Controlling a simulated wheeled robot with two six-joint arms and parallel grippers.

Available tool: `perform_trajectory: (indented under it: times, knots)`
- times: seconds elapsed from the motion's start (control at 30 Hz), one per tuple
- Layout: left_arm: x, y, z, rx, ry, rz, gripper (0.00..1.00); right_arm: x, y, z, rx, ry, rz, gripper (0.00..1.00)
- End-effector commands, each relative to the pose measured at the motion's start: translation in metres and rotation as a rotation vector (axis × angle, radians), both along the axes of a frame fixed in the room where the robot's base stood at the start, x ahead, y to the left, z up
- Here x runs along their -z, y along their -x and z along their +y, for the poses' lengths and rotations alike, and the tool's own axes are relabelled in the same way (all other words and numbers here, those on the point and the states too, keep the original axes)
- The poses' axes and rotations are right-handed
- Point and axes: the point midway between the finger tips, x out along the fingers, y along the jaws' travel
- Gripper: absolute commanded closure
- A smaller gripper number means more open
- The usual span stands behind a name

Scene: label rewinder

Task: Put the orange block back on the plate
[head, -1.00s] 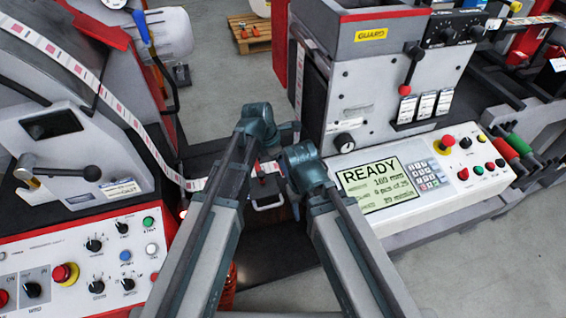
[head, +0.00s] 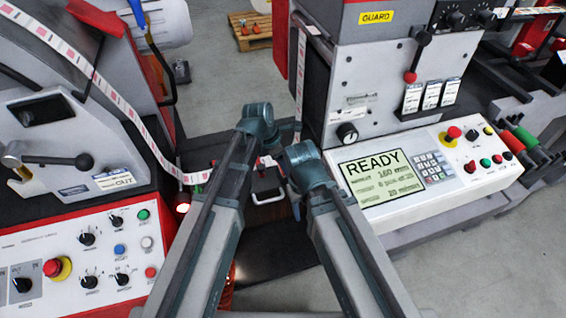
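I cannot make out an orange block or a plate for it with certainty. Between the two machines, beyond my forearms, is a small dark fixture (head: 267,184) with a pale handle-like frame at its front and a bit of red at its top. It is partly hidden by my arms. My left and right arms reach forward from the bottom of the head view, their wrist joints close together over this gap. Both grippers are hidden beyond the wrists, so their fingers and anything in them do not show.
The left machine has a red and white control panel (head: 85,255); a printed label web (head: 125,110) runs down from it. The right machine has a READY display (head: 380,176) and a lever (head: 416,57). A wooden pallet (head: 262,22) with small reddish items stands on open floor behind.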

Motion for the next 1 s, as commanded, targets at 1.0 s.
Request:
perform_trajectory:
  times: [1.0]
  knots:
    - [0.019, 0.0, 0.0, 0.0, 0.0, 0.0, 0.84, 0.019, 0.0, 0.0, 0.0, 0.0, 0.0, 0.5]
